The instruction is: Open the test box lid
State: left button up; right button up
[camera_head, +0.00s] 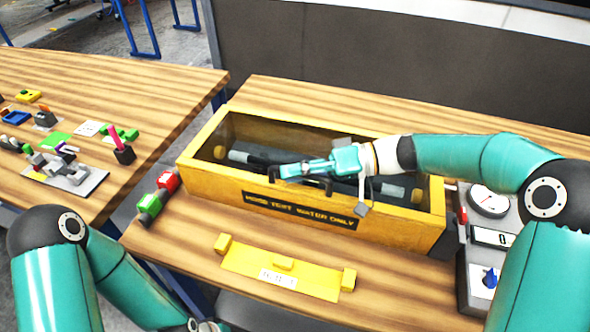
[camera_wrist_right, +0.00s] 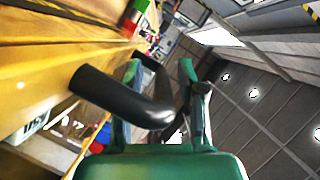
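The test box (camera_head: 400,229) is a long yellow case with a black lettered label on its front. Its top is a dark see-through panel in a yellow frame, lying level; grey and black fittings show beneath it. A black bar handle (camera_head: 324,186) sits at the top front edge. My right gripper (camera_head: 284,172) is at this handle, pointing left. In the right wrist view the black handle (camera_wrist_right: 118,97) crosses between the spread fingers (camera_wrist_right: 160,80); firm contact cannot be told. My left gripper (camera_head: 207,326) is cut off at the bottom edge.
A yellow plate with raised blocks (camera_head: 277,273) lies before the box. Green (camera_head: 149,205) and red (camera_head: 167,181) fittings are at its left. A gauge panel (camera_head: 489,237) stands right. Another table at left holds small parts. The wood between box and plate is clear.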

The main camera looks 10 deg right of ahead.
grip_shut()
jog(key=shift+r, duration=0.1)
dwell(0.3)
jog(key=shift+w+d+r+m+p, duration=0.1)
jog(key=shift+w+r+m+p, duration=0.15)
jog(key=shift+r, duration=0.55)
jog(key=w+d+r+m+y+p, duration=0.1)
jog(key=w+d+r+m+p, duration=0.1)
jog(key=r, duration=0.8)
jog(key=shift+w+d+r+m+g+y+p, duration=0.15)
jog(key=shift+w+r+m+g+y+p, duration=0.25)
jog(key=shift+w+p, duration=1.15)
jog(key=shift+w+f+b, duration=0.1)
jog(key=shift+w+b, duration=0.1)
jog(key=shift+b, duration=0.1)
